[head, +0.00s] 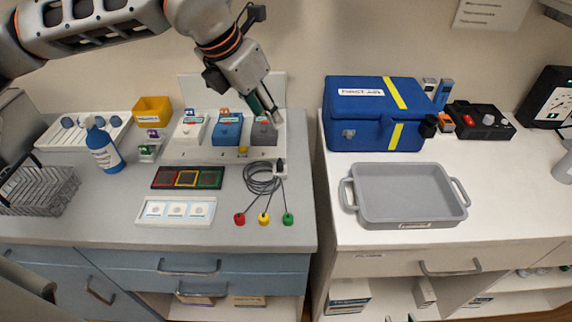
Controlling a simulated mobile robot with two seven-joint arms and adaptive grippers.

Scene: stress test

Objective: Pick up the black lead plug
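The black lead plug (280,167) lies on the left counter near its right edge, at the top of a coiled dark cable (262,181). Three lead ends fan out below the coil: red (239,219), yellow (264,219) and green (288,219). My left gripper (268,112) reaches down from the top, above and slightly left of the plug in the picture, in front of a grey box (264,133). It is apart from the plug. Its fingers are seen edge-on, so their opening is unclear. My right gripper is not in view.
White, blue (227,129) and grey boxes stand on a pale stand behind the plug. A dark tray with coloured squares (187,177) and a white tray (175,212) lie left of it. A gap separates the right counter, which holds a blue case (372,112) and grey tray (408,194).

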